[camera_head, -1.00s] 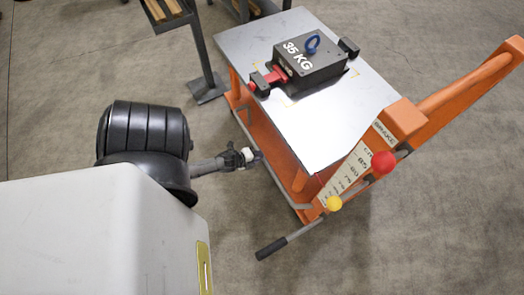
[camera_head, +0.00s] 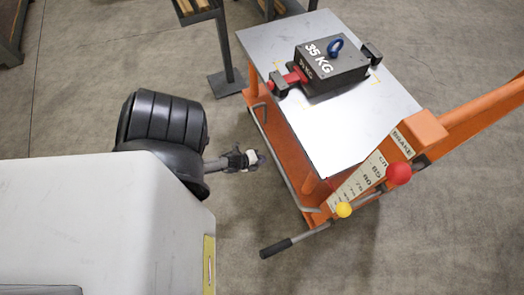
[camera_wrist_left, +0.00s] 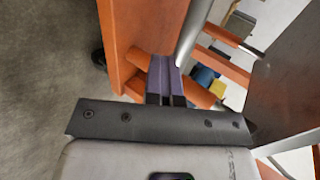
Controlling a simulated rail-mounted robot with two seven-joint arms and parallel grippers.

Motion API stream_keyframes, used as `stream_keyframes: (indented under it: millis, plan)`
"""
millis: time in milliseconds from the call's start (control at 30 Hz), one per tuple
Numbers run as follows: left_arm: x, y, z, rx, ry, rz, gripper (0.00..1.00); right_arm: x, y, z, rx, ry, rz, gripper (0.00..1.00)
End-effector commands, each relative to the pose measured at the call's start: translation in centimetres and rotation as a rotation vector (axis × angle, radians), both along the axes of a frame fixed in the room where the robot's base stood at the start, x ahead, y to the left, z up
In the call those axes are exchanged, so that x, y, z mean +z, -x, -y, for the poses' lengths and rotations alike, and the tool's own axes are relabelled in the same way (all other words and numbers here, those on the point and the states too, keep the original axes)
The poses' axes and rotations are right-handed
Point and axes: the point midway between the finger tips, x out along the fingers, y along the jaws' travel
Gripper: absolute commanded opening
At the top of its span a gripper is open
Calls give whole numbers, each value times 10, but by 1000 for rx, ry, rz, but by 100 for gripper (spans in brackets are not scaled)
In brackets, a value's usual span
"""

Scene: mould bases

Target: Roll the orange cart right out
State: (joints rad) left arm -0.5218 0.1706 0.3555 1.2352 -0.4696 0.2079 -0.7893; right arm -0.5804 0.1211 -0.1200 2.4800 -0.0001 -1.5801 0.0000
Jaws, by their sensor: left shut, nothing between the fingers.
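The orange cart (camera_head: 312,187) has a flat grey metal top (camera_head: 345,130) and an orange column at its right end. Its column has a BRAKE scale plate, a red knob (camera_head: 399,174), a yellow knob (camera_head: 344,210) and a lever with a black grip (camera_head: 276,248). My left gripper (camera_head: 262,158) is shut and empty beside the cart's left long side, with a small gap seen from above. In the left wrist view its closed fingers (camera_wrist_left: 165,82) point at orange frame parts (camera_wrist_left: 140,40) near a grey bar (camera_wrist_left: 192,32). Contact cannot be told. My right gripper is out of view.
A black 35 KG block (camera_head: 332,70) with a blue ring sits on the cart top between dark clamps. A grey rack post (camera_head: 226,60) stands close behind the cart's far left corner. Bare floor (camera_head: 440,225) lies to the right and front.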

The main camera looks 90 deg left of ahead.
Motion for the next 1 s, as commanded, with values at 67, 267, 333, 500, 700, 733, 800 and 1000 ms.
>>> stream_keyframes:
  millis: [67,267,333,500,700,733,800,1000]
  plan:
    - [0,3,1,0,0,0,0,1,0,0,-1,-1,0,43]
    - [1,14,5,1,0,0,0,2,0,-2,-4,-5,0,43]
    - [1,19,6,2,1,0,0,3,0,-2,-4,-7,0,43]
    - [1,28,10,1,1,0,0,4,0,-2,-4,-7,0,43]
    - [1,33,12,0,0,1,0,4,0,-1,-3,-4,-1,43]
    - [1,33,12,0,0,1,0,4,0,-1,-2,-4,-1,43]
    - [1,33,12,0,0,1,0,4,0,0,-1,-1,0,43]
    - [1,33,12,0,0,1,12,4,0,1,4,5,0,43]
